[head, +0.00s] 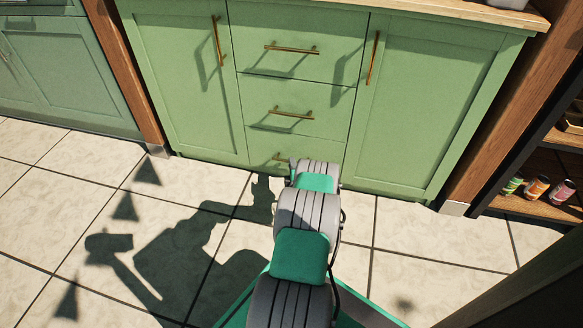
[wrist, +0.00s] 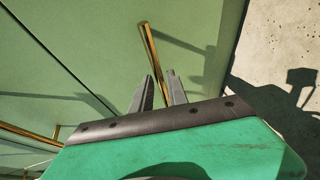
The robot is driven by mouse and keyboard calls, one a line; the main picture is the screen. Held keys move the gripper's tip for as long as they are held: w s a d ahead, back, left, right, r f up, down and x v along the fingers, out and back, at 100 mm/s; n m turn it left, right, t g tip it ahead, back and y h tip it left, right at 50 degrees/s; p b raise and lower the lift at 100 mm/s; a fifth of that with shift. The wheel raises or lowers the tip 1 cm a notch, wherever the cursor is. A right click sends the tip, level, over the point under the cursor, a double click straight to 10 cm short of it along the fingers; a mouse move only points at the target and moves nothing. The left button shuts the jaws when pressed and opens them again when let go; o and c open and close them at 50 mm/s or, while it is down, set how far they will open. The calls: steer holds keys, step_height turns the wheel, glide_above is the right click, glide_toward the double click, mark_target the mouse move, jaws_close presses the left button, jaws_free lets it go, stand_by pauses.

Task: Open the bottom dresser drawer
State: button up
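The green dresser (head: 297,90) has a middle column of three drawers between two doors. The bottom drawer (head: 262,146) looks closed, with a brass bar handle (head: 280,157) partly hidden behind my arm in the head view. In the wrist view the same handle (wrist: 152,48) runs down towards my gripper (wrist: 160,78). The two dark fingers are apart, one on each side of the handle's near end in the picture. I cannot tell whether they touch it or how deep it sits between them.
The middle drawer's handle (wrist: 30,131) shows at the lower left of the wrist view. Pale floor tiles (head: 400,235) in front of the dresser are clear. A wooden shelf with several cans (head: 536,188) stands at the right, and another green cabinet (head: 65,75) at the left.

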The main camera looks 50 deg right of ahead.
steer(key=shift+x, duration=1.15)
jaws_close()
stand_by(0.5)
